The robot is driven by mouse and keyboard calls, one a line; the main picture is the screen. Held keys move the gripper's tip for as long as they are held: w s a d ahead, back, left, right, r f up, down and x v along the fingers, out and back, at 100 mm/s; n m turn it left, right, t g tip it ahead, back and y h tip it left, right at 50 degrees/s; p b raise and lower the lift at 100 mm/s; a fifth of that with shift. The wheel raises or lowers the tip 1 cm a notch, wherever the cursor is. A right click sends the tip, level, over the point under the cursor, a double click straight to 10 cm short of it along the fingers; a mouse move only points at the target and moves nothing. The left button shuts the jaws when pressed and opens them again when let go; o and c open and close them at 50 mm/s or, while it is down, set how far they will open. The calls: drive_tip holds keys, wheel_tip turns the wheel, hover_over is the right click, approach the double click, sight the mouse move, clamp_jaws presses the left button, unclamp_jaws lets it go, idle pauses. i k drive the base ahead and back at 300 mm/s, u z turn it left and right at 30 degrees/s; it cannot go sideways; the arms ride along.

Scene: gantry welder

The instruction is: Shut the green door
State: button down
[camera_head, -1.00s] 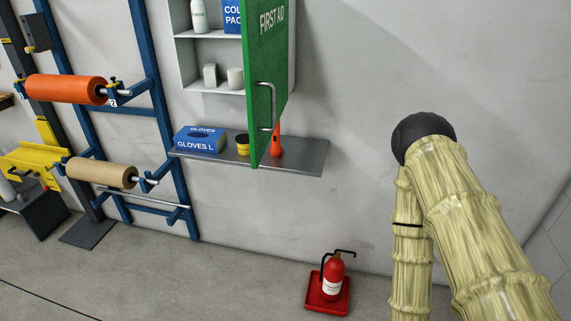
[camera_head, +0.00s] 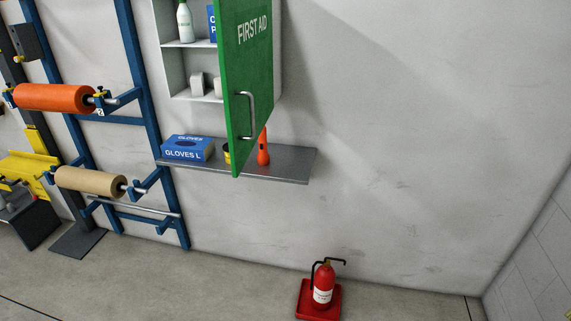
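The green door (camera_head: 249,75) marked FIRST AID stands open from a white wall cabinet (camera_head: 180,72), swung out toward me. Its metal bar handle (camera_head: 249,115) sits near the bottom of the door. The cabinet's shelves show to the left of the door, with a bottle, a blue pack and small white items. The door hides the right part of the cabinet's inside. My gripper and arm are not in view now.
Below the cabinet a grey shelf (camera_head: 290,166) holds a blue glove box (camera_head: 187,148), a yellow pot and an orange flashlight (camera_head: 263,150). A red fire extinguisher (camera_head: 323,284) stands on the floor. A blue rack with rolls (camera_head: 54,97) is at left. The wall at right is bare.

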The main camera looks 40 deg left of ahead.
sight(244, 27)
drive_tip(key=i, duration=0.9)
drive_tip(key=u, duration=0.15)
